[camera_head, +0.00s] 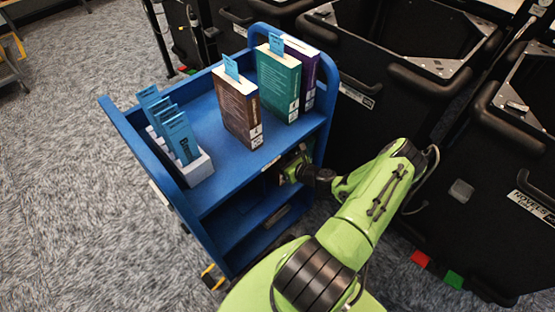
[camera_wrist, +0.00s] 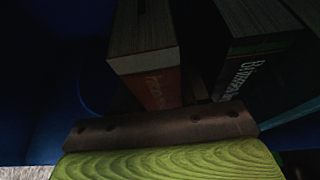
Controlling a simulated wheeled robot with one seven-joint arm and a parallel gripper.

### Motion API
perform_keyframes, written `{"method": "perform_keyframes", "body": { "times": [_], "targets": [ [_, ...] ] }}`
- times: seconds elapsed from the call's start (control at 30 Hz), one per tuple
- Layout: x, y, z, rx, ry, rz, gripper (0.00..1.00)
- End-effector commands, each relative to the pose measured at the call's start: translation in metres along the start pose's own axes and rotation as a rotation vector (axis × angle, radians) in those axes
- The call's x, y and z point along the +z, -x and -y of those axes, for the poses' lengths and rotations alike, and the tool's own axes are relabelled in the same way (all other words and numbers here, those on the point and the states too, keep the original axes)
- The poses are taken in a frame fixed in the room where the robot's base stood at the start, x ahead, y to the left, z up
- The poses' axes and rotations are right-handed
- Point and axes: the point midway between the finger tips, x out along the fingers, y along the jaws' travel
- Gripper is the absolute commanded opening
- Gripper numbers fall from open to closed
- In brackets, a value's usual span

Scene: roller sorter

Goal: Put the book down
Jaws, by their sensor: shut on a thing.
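My gripper (camera_head: 293,164) reaches into the dark space under the top shelf of the blue cart (camera_head: 218,180). In the wrist view a book with an orange-red spine (camera_wrist: 152,88) stands right in front of my gripper, and my gripper is shut on it. Its far end is lost in shadow, and whether its base touches the shelf cannot be seen. A dark book with white lettering (camera_wrist: 245,75) stands close to its right. My fingertips are too dark to make out there.
On the cart's top stand a brown book (camera_head: 238,108), a green book (camera_head: 278,84) and a purple book (camera_head: 306,70), plus a white holder (camera_head: 194,170) with blue cards. Black bins (camera_head: 400,75) stand close behind and to the right. Carpet is open at left.

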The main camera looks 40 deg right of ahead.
Motion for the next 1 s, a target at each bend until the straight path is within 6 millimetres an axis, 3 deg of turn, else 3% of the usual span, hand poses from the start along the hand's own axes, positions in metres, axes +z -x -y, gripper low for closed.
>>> {"method": "perform_keyframes", "body": {
  "times": [0.13,0.17,0.23,0.57,1.0],
  "targets": [
    [0.0,-0.001,0.0,0.002,0.0,0.004,0.0],
    [-0.001,-0.001,0.0,0.002,0.001,0.001,0.46],
    [-0.001,-0.001,0.0,0.002,0.001,0.001,0.56],
    [0.001,0.003,0.0,0.001,0.0,0.0,0.56],
    [0.003,0.106,0.001,-0.002,-0.002,-0.001,0.56]
  ]
}}
